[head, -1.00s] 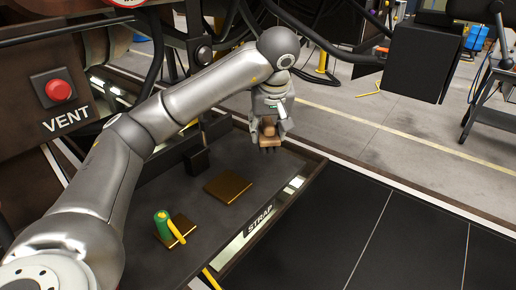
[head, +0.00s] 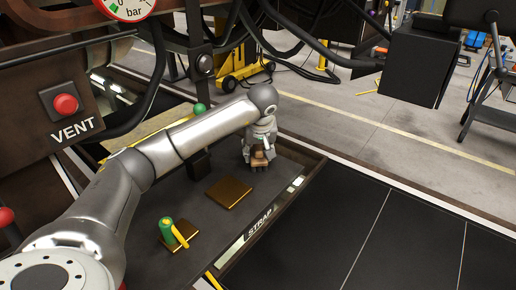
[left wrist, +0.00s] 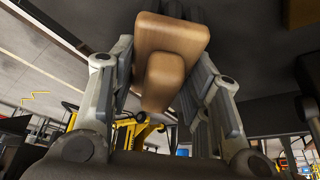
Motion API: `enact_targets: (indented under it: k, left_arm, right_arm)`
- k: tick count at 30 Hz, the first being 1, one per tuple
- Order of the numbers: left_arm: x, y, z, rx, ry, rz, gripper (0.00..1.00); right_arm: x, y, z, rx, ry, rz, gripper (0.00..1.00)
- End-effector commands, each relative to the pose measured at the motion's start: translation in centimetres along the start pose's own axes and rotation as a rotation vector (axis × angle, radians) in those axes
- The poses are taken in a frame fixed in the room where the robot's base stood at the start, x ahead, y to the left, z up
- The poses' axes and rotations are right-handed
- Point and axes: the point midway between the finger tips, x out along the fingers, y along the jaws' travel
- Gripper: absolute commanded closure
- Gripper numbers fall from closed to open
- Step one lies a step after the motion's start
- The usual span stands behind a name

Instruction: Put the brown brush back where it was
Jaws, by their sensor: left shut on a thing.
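My left gripper (head: 258,166) is shut on the brown brush (head: 260,155), near the far right end of the dark tray (head: 205,262). In the left wrist view the brush (left wrist: 172,45) shows as a brown block with a smaller block on it, between the two fingers. Whether its underside touches the tray floor cannot be told. A bare brown-gold square plate (head: 229,192) lies on the tray, nearer and left of the gripper. My right gripper is not in view.
A green object with a yellow handle (head: 169,232) stands on a second brown-gold plate (head: 185,243). A small dark block (head: 199,163) stands behind the bare plate. The tray has a raised rim (head: 310,170); its STRAP label (head: 259,223) is on the near side.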

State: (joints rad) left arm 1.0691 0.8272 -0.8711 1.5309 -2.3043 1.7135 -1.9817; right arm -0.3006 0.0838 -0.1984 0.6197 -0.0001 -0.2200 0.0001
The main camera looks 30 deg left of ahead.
Motion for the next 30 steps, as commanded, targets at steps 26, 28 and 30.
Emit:
enact_targets:
  k: [26, 28, 30]
  left_arm:
    - [-0.5, 0.1, -0.1, 0.000, 0.003, 0.003, 0.34]
    - [-1.4, 0.1, -0.1, -0.001, 0.004, 0.003, 0.34]
    - [-2.8, 0.1, -0.1, 0.000, 0.005, 0.004, 0.34]
  right_arm:
    - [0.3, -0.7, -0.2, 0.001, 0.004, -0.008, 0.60]
    - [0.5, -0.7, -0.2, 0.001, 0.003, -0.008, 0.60]
    - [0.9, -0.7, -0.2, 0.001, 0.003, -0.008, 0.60]
